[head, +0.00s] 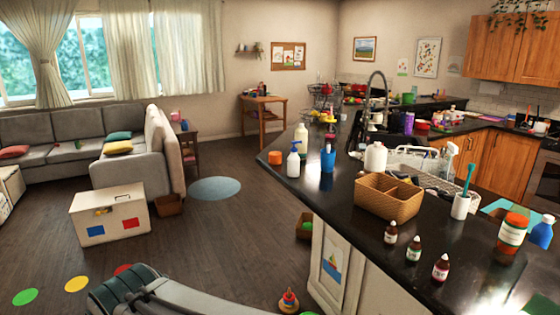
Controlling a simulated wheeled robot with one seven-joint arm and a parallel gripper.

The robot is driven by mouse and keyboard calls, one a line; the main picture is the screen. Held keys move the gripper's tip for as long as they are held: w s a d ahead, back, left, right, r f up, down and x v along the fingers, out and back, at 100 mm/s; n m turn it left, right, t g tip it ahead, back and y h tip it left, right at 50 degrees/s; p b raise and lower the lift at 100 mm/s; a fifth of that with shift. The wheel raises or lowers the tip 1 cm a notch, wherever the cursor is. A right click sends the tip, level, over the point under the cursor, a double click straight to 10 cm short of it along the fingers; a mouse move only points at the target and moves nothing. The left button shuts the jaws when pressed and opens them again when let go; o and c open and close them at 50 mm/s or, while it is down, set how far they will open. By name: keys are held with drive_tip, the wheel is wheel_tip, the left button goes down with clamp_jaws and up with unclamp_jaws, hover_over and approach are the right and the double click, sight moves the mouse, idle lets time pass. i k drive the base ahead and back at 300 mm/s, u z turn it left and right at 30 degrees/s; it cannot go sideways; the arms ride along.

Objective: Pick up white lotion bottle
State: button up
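A white bottle with a blue pump top (293,162), which looks like the lotion bottle, stands upright on the dark counter near its left edge. An orange-capped item (275,158) is just left of it, and a blue bottle (327,158) stands to its right. A white jug-like bottle (375,158) stands further right, behind a wicker basket. Part of my arm shows at the bottom left, low and well apart from the counter. My gripper's fingers do not show.
The wicker basket (388,198), several small dropper bottles and an orange-lidded jar (512,233) stand on the near counter. A dish rack and tap are behind. Toys and a toy chest (110,213) are on the floor at left; open floor lies between.

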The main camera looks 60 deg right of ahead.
sight(293, 159)
drive_tip(key=z, duration=0.2)
drive_tip(key=i, duration=1.65)
drive_tip(key=z, duration=0.9)
drive_tip(key=i, duration=1.25)
drive_tip(key=z, duration=1.7)
drive_tip(key=i, duration=0.75)
drive_tip(key=z, duration=0.6)
